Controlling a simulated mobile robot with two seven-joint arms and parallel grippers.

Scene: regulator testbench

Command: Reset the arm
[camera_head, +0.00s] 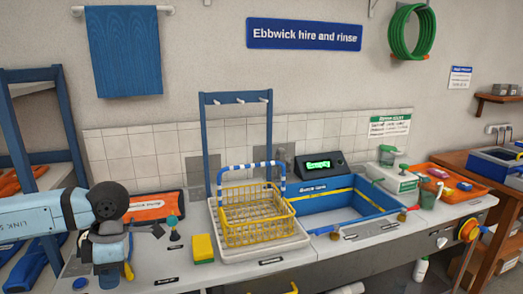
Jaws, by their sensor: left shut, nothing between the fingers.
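My left arm comes in from the left edge, a pale blue link ending in a dark round joint. My left gripper (109,265) hangs below that joint, over the left end of the counter (178,270). It is shut with nothing seen in it; its fingertips are small and partly hidden. My right gripper and right arm are not in view.
A yellow wire basket (255,222) with a blue-and-white handle stands on a white tray right of the gripper. A yellow sponge (203,249), a small green-topped dark item (173,224) and an orange tray (153,206) are nearer. A blue basin (330,212) lies farther right.

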